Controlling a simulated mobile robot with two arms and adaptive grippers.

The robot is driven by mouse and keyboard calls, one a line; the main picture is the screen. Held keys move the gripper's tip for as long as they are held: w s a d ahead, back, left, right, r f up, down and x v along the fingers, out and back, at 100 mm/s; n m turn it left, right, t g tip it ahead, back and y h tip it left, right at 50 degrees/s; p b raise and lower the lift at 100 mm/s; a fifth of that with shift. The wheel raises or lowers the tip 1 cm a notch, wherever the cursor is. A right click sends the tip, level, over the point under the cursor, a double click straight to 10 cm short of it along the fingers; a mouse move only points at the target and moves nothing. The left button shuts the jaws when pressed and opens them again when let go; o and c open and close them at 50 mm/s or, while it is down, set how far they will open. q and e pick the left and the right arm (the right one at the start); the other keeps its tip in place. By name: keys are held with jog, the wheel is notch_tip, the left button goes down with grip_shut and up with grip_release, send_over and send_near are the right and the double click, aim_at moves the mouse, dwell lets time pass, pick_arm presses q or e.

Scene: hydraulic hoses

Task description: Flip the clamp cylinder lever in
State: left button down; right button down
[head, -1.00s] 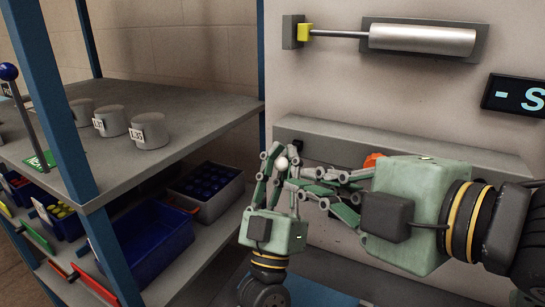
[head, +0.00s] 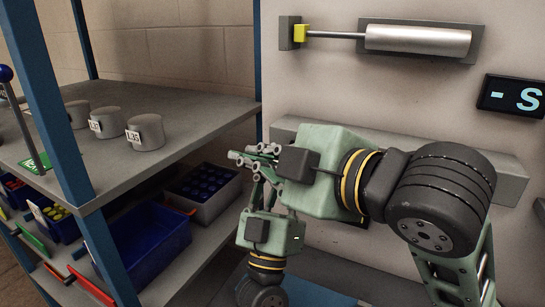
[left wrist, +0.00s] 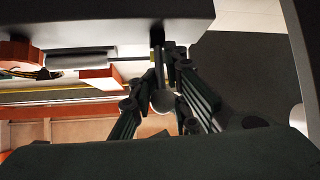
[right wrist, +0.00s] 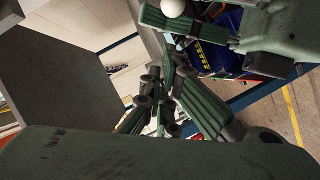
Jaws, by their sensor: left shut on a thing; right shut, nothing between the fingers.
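A lever with a white ball knob (left wrist: 162,101) sits between the fingers of my left gripper (left wrist: 165,85), at the grey beam. My left gripper (head: 268,195) is shut on the lever and stands upright below the beam. The knob also shows at the top of the right wrist view (right wrist: 172,8); in the head view my right gripper hides it. My right gripper (head: 250,158) is shut and empty, pointing left across the left fingers. The silver cylinder (head: 418,40) is on the wall above, its rod (head: 335,35) reaching left to a yellow tip (head: 300,34).
The grey beam (head: 490,160) runs along the wall behind my right arm. A shelf (head: 200,115) with grey cylinders (head: 145,132) and blue bins (head: 150,245) stands left. A dark display (head: 515,95) is at right. The two grippers are very close together.

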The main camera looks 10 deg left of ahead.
pick_arm(q)
jog(key=shift+a+f, duration=0.1)
jog(key=shift+f, duration=0.05)
pick_arm(e)
jog(key=shift+w+d+f, duration=0.6)
jog(key=shift+w, duration=0.25)
jog(key=shift+w+d+f, duration=0.15)
jog(key=shift+w+f, duration=0.05)
jog(key=shift+f, duration=0.4)
pick_arm(q)
jog(key=c, duration=2.1)
grip_release()
jog(key=shift+s+a, duration=0.1)
jog(key=shift+o, duration=1.4)
pick_arm(e)
jog(key=shift+w+a, duration=0.1)
jog(key=shift+a, duration=0.1)
